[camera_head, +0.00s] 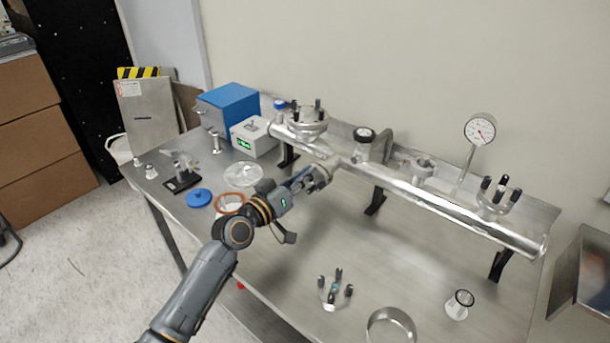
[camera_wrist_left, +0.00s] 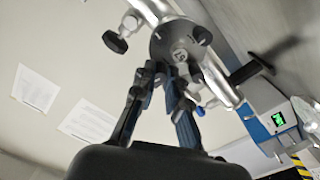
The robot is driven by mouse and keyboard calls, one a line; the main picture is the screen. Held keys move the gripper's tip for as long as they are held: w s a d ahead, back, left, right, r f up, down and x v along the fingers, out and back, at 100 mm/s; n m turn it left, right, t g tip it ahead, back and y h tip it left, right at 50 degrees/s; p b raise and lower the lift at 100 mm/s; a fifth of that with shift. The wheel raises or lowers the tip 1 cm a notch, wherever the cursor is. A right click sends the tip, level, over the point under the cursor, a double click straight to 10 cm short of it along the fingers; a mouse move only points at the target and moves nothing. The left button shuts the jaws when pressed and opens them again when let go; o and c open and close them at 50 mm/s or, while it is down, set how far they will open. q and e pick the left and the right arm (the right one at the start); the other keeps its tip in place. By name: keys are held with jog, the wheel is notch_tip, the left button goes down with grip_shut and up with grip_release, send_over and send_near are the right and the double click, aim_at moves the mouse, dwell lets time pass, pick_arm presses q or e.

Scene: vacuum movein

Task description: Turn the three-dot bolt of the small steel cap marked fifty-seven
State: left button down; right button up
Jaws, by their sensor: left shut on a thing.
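My left gripper (camera_head: 309,181) is at a short port on the near side of the steel pipe, left of its middle. In the left wrist view, a small round steel cap (camera_wrist_left: 181,40) faces me with black bolt knobs around its rim. The fingers of my left gripper (camera_wrist_left: 168,72) come together at the cap's lower edge, shut on a bolt there. That bolt is mostly hidden between the fingertips. My right gripper is not in view.
The long steel pipe (camera_head: 430,198) stands on black supports with a dial gauge (camera_head: 480,129). Another bolted flange (camera_head: 497,194) is at its right. A loose clamp (camera_head: 334,291) and a steel ring (camera_head: 391,328) lie at the front. A blue box (camera_head: 229,108) stands at the back left.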

pick_arm(q)
jog(key=shift+f+n, duration=0.1)
jog(key=shift+n, duration=0.8)
jog(key=c, duration=1.6)
grip_release()
jog(key=shift+c, duration=0.2)
jog(key=v, duration=1.2)
